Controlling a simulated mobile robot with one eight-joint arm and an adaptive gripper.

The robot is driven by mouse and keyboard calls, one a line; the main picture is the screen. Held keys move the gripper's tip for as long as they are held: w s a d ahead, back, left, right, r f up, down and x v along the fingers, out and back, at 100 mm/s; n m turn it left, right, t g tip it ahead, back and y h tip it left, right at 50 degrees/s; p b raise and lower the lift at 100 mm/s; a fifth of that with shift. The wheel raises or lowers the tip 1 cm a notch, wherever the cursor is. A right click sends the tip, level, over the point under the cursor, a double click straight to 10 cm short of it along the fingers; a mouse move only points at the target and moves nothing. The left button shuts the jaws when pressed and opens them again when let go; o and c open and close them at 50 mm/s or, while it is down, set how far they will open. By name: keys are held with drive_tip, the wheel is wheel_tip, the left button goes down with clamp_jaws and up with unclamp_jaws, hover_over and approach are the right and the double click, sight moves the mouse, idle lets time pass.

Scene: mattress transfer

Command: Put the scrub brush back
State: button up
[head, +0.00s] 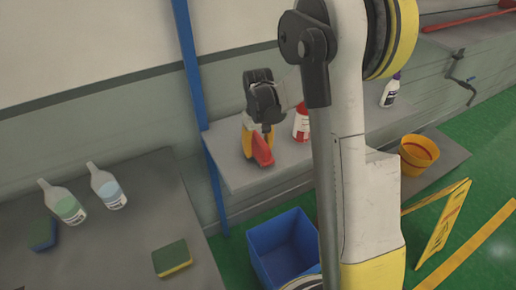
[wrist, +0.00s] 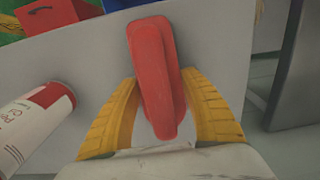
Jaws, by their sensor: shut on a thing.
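The scrub brush (wrist: 155,75) is red and long. In the wrist view it lies between the two yellow fingers of my gripper (wrist: 160,112), which is shut on it. In the head view the red brush (head: 262,150) shows at the end of my gripper (head: 257,138), over the left end of the grey shelf (head: 275,170). I cannot tell whether the brush touches the shelf. My arm hides part of the shelf in the head view.
A red and white bottle (head: 301,123) stands close right of my gripper. A white bottle (head: 390,91) is farther right. A blue bin (head: 284,250) stands below the shelf. A yellow bucket (head: 418,154) is at right.

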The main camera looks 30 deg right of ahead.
drive_tip(key=o, duration=1.3)
drive_tip(key=shift+f, duration=0.1)
wheel_tip(320, 180, up, 12)
drive_tip(key=p, duration=0.3)
drive_tip(key=s+a+r+t, duration=0.3)
drive_tip(key=s+a+r, duration=0.3)
drive_tip(key=s+r, duration=0.25)
drive_tip(key=s+a+t, duration=0.1)
drive_tip(key=s, duration=0.2)
drive_tip(key=s+a+t, duration=0.1)
drive_tip(key=s+a, duration=0.1)
drive_tip(key=s, duration=0.2)
drive_tip(key=s+a+t, duration=0.2)
drive_tip(key=s, duration=0.2)
drive_tip(key=shift+a, duration=0.15)
